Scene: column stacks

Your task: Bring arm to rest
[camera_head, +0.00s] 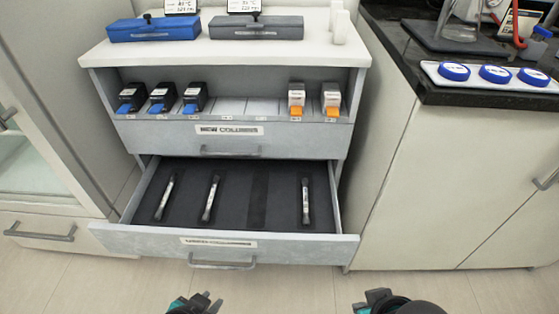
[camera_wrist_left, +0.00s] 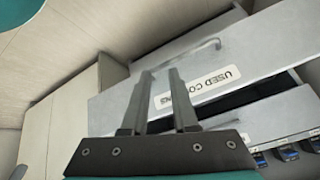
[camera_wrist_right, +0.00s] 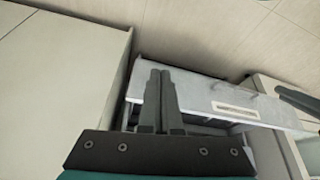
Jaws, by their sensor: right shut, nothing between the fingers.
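My left gripper (camera_head: 196,302) is at the bottom edge of the head view, in front of the open drawer. In the left wrist view its two fingers (camera_wrist_left: 161,75) stand apart with nothing between them. My right gripper (camera_head: 374,299) is also at the bottom edge, further right. In the right wrist view its fingers (camera_wrist_right: 160,75) are together and hold nothing. Both grippers are apart from the furniture in the head view. Most of both arms is out of the head view.
The used-columns drawer (camera_head: 258,195) is pulled out, with three columns lying in it. Above it, a shelf holds several small boxes, with a blue case (camera_head: 153,28) and a grey case (camera_head: 256,27) on top. A dark counter (camera_head: 440,90) stands right. The floor (camera_head: 290,290) in front is clear.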

